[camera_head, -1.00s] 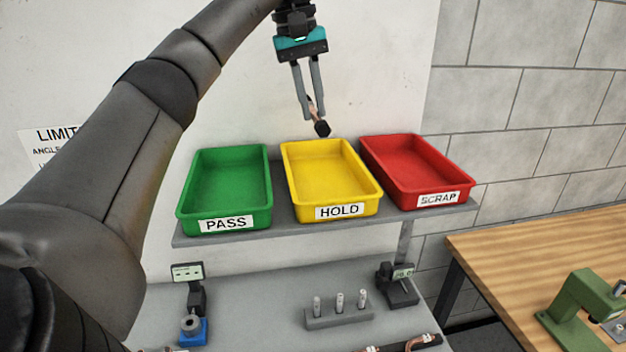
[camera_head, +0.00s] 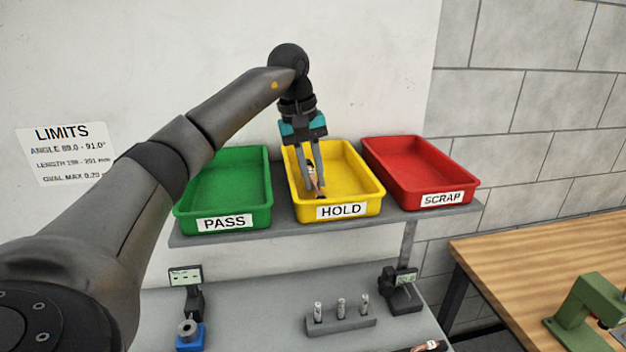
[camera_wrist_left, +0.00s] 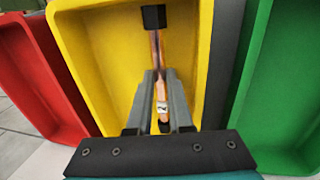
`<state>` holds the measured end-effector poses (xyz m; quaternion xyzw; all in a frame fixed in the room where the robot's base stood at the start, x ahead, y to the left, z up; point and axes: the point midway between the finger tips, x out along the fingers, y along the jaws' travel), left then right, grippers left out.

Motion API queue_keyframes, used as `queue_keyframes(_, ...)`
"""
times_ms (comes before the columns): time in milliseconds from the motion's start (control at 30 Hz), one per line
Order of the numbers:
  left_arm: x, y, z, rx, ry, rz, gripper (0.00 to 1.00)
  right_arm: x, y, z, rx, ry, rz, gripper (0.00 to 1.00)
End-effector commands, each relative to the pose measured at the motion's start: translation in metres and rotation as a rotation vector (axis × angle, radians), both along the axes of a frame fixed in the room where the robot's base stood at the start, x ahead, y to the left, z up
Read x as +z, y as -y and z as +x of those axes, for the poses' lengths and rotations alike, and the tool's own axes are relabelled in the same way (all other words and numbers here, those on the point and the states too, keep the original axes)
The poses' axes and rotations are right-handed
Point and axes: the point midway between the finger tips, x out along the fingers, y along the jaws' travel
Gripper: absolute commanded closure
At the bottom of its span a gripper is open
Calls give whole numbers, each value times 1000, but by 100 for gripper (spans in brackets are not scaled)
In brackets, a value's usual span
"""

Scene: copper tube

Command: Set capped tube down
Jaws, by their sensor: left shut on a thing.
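The copper tube (camera_head: 311,178) is between the fingers of my left gripper (camera_head: 314,192), low inside the yellow HOLD tray (camera_head: 352,178). In the left wrist view the tube (camera_wrist_left: 156,52) runs lengthwise over the yellow tray floor (camera_wrist_left: 115,60). It has a black cap (camera_wrist_left: 153,18) at its far end and a small white label near the fingers. My left gripper (camera_wrist_left: 160,78) is shut on the tube. I cannot tell whether the tube touches the tray floor. My right gripper is not in view.
The green PASS tray (camera_head: 232,180) stands left of the yellow one and the red SCRAP tray (camera_head: 415,170) right, all on a grey shelf (camera_head: 285,227). Below are a rack of small pins (camera_head: 341,322) and two gauges (camera_head: 190,310). The HOLD tray holds nothing else visible.

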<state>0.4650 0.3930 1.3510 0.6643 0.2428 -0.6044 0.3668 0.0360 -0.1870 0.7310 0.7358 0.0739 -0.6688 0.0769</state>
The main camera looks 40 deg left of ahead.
Motion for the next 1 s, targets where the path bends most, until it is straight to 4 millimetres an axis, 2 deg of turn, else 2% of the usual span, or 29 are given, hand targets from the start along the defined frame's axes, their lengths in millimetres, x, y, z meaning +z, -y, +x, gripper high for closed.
queue_keyframes(100, -10, 0, 0, 1, 0, 0, 100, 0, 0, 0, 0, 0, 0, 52)
queue_keyframes(467, -13, 0, 0, 0, 1, 0, 100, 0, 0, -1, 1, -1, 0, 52)
queue_keyframes(500, -13, 0, 0, 0, 1, -1, 79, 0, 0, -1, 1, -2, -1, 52)
queue_keyframes(733, -13, 0, 0, 0, 1, 0, 53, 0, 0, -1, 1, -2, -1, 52)
queue_keyframes(1000, -12, 0, 0, 0, 0, 0, 51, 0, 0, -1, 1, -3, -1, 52)
